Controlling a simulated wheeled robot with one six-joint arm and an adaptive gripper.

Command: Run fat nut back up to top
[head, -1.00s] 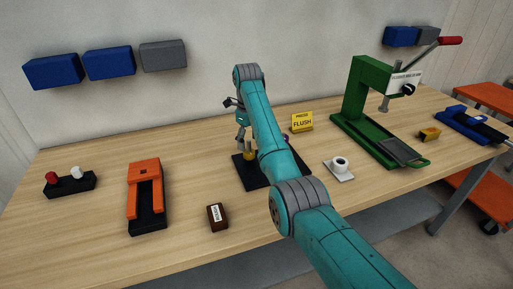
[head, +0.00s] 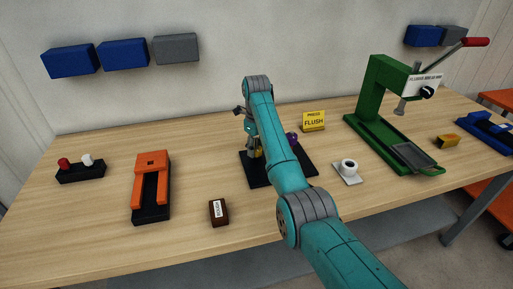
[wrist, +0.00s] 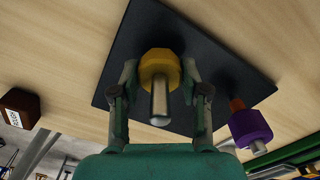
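A fat yellow nut (wrist: 160,66) sits on a steel stud (wrist: 159,103) on a dark plate (wrist: 122,45) in the wrist view. My gripper (wrist: 160,70) has one finger on each side of the yellow nut, close against it, and appears shut on it. The stud's end points back between the fingers. In the head view my gripper (head: 252,140) is over the dark plate (head: 262,178); my arm hides part of the plate.
A small brown box (head: 219,213) and an orange-and-black fixture (head: 152,185) stand left of the plate.

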